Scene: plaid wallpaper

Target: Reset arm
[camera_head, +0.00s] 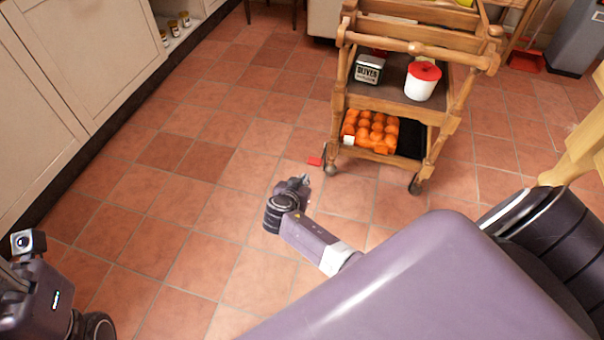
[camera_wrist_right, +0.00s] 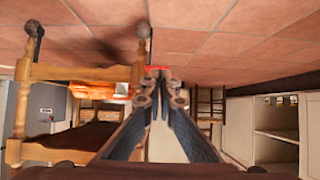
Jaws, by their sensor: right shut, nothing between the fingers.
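My right gripper (camera_head: 303,180) is out over the tiled floor in the head view, left of the wooden trolley and clear of it. In the right wrist view its two fingers (camera_wrist_right: 158,72) meet at the tips, shut with nothing between them. The left fingers are outside the picture.
A wooden trolley (camera_head: 338,100) holds a tin (camera_head: 369,69), a red-lidded white container (camera_head: 422,82) and orange items (camera_head: 370,130). A small red piece (camera_head: 315,161) lies on the floor beyond the right gripper. Cabinets (camera_head: 85,60) line the left. Floor between is clear.

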